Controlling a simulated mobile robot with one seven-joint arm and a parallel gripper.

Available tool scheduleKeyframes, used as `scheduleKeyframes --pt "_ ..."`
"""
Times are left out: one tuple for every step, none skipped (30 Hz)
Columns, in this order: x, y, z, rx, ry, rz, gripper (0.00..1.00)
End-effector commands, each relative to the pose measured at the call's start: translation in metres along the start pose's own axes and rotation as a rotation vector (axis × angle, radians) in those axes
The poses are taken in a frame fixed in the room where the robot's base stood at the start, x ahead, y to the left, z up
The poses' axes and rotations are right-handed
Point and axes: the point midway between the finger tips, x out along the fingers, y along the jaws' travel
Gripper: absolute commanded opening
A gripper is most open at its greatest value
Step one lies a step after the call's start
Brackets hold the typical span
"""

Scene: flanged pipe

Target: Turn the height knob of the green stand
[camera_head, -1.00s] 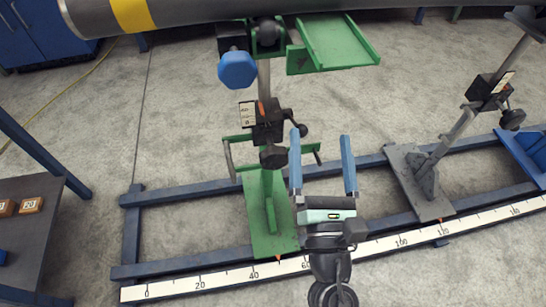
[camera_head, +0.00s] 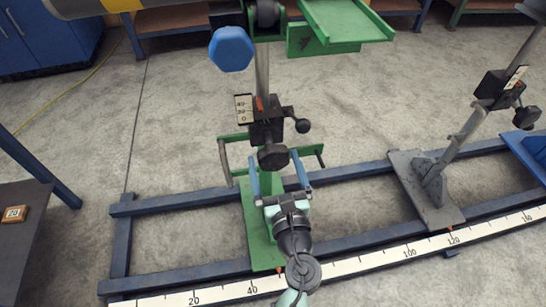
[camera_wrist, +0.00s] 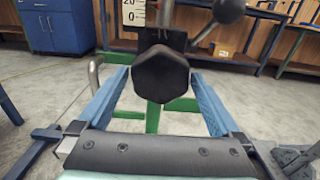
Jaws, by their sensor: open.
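The green stand (camera_head: 257,225) rises from the blue rail frame. Its black height knob (camera_head: 272,157) sticks out toward me at the front of the black clamp block. In the wrist view the knob (camera_wrist: 161,74) is a dark hexagon between my fingers, near the tips. My gripper (camera_head: 277,168) is open, with one blue finger on each side of the knob. I see gaps between the fingers and the knob. A scale plate (camera_head: 243,108) with a red pointer sits beside the block.
A black ball-ended lever (camera_head: 302,125) is right of the block. A blue knob (camera_head: 231,49) is above left, under the pipe (camera_head: 90,6). A grey stand (camera_head: 425,188) is to the right. A white ruler (camera_head: 365,262) runs along the front rail.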

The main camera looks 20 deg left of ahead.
Motion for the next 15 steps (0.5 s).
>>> scheduleKeyframes --pt "0.007 0.0 -0.001 0.0 -0.002 0.001 1.0" --pt "0.01 0.0 -0.001 0.001 -0.001 0.001 1.0" --pt "0.013 0.0 -0.001 0.001 -0.001 0.0 1.0" --pt "0.016 -0.001 -0.001 0.0 -0.001 0.0 1.0" --pt "0.017 0.0 0.0 0.0 -0.001 0.0 1.0" --pt "0.019 0.0 0.0 0.0 0.0 0.0 1.0" --pt "0.02 0.0 0.0 0.001 0.0 0.0 1.0" --pt "0.021 0.0 0.0 0.001 0.0 0.0 1.0" --pt "0.021 0.0 0.0 0.001 0.0 0.0 1.0" --pt "0.022 0.0 0.0 0.002 0.0 0.0 1.0" --pt "0.022 0.0 0.0 0.002 0.0 0.0 1.0" --pt "0.022 0.0 0.0 0.002 0.0 0.0 1.0" --pt "0.021 0.0 0.0 0.002 0.0 0.0 1.0" --pt "0.021 0.0 0.0 0.002 0.0 0.0 1.0" --pt "0.021 0.0 0.0 0.002 0.0 0.0 1.0"
